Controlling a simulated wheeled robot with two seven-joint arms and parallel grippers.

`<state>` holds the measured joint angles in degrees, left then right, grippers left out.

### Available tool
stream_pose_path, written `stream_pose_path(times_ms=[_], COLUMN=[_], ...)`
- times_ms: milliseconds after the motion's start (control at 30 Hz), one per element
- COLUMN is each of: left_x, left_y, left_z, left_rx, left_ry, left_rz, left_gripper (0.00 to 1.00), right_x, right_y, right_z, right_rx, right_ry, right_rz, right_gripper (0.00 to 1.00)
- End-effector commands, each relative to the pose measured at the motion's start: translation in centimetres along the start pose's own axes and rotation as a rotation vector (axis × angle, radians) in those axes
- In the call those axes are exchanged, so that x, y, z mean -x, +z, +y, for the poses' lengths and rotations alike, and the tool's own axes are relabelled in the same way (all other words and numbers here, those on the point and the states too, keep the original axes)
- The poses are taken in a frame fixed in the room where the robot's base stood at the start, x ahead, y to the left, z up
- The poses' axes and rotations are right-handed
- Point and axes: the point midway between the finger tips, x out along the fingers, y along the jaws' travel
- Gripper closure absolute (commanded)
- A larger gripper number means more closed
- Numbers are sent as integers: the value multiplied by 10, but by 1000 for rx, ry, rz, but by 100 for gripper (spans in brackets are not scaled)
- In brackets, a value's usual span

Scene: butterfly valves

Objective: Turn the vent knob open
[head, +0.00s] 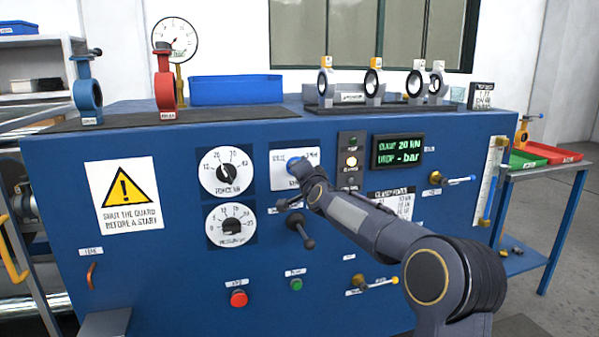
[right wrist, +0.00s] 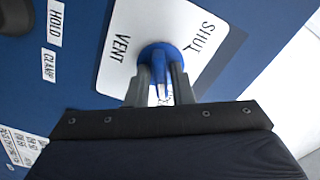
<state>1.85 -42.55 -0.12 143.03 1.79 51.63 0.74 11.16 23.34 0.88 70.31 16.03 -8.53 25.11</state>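The vent knob (right wrist: 163,53) is blue and round with a raised grip, on a white plate (right wrist: 125,25) lettered VENT and SHUT in the right wrist view. In the head view the plate (head: 312,158) is on the blue panel, and the knob (head: 293,162) is partly covered by my arm. My right gripper (right wrist: 162,72) is at the knob, its two fingers close together on either side of the raised grip, and it looks shut on it. The exact finger contact is hard to see. My left gripper is not in view.
A dial (head: 227,172) and a second dial (head: 231,224) are left of the plate. A lit lamp (head: 351,161) and a green display (head: 397,151) are to the right. A black lever handle (head: 300,230) sticks out below, close under my right arm.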

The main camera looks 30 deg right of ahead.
Motion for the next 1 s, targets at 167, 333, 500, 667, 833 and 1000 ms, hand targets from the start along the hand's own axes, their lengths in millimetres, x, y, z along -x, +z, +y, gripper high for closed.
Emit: stream_pose_path(times_ms=[167, 333, 500, 667, 833, 1000], left_x=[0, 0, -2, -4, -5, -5], left_y=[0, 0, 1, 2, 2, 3], left_z=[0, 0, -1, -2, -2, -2], left_rx=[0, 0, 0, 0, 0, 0], left_ry=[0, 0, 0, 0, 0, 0], left_rz=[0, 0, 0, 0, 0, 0], left_gripper=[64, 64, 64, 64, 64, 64], right_x=[0, 0, 14, 42, 67, 78], right_y=[0, 0, -1, -1, 0, 0], right_z=[0, 0, 0, 0, 0, 0], right_rx=[2, 3, 2, 2, 2, 3], right_ry=[0, 0, -1, -2, -1, -1], right_rz=[0, 1, 2, 2, 1, 1], right_gripper=[66, 66, 66, 66, 66, 66])
